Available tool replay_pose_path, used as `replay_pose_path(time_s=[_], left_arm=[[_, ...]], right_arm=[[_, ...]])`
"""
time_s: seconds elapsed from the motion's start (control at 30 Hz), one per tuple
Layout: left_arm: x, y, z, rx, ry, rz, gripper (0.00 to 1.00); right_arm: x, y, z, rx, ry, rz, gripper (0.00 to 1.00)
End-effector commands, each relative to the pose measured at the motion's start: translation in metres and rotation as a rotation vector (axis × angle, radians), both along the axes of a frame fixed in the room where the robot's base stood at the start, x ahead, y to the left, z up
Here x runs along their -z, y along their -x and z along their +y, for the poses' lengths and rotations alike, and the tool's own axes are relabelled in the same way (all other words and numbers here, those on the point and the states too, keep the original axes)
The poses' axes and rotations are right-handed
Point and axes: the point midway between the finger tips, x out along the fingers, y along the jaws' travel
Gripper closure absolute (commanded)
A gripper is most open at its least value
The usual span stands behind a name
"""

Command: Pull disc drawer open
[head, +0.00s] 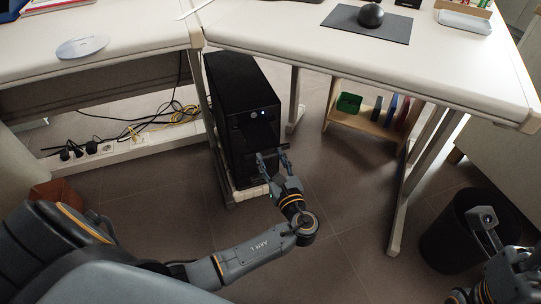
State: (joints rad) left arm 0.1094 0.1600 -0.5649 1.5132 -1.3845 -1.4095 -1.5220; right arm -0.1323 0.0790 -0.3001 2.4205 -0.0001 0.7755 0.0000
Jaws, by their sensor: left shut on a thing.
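A black computer tower (238,105) stands upright under the desk, with a small lit light on its front. My left gripper (272,158) reaches up to the front of the tower. Its fingers are shut on the disc drawer (267,149), a thin dark edge at the tower's front. The drawer is dark against the dark case, so how far it stands out is hard to tell. Part of my right arm shows at the lower right, by the bin. The fingertips of my right gripper cannot be made out. A silver disc (82,47) lies flat on the left desk.
Desk legs stand on both sides of the tower. Cables and a power strip (90,148) run along the left. A small wooden rack (362,128) with coloured items stands under the right desk. A black bin (456,240) is at the right. The floor between is clear.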

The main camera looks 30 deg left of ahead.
Motion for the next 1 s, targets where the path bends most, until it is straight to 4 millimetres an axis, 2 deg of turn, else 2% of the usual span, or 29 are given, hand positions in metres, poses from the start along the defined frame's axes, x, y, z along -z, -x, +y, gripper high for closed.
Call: replay_pose_path(time_s=[0.03, 0.07, 0.17, 0.57, 0.77, 1.0], left_arm=[[0.001, 0.0, 0.0, 0.0, 0.001, 0.001, 1.0], [0.001, 0.0, 0.0, 0.0, 0.001, 0.001, 0.52], [0.001, 0.0, 0.0, 0.0, 0.001, 0.001, 0.32], [0.0, 0.003, -0.003, 0.0, 0.001, 0.0, 0.3], [0.001, 0.023, -0.027, 0.002, 0.004, 0.002, 0.3], [0.002, 0.057, -0.066, 0.001, 0.004, 0.003, 0.3]], right_arm=[[0.0, 0.0, 0.0, 0.0, 0.0, 0.0, 0.6], [0.0, 0.0, 0.0, 0.0, 0.0, 0.0, 0.6], [0.0, 0.0, 0.0, 0.0, 0.0, 0.0, 0.6], [-0.001, 0.0, 0.0, 0.0, 0.0, -0.003, 0.6], [-0.001, 0.0, 0.0, 0.0, 0.0, -0.002, 0.6], [0.0, 0.0, 0.0, 0.0, 0.001, -0.001, 0.6]])
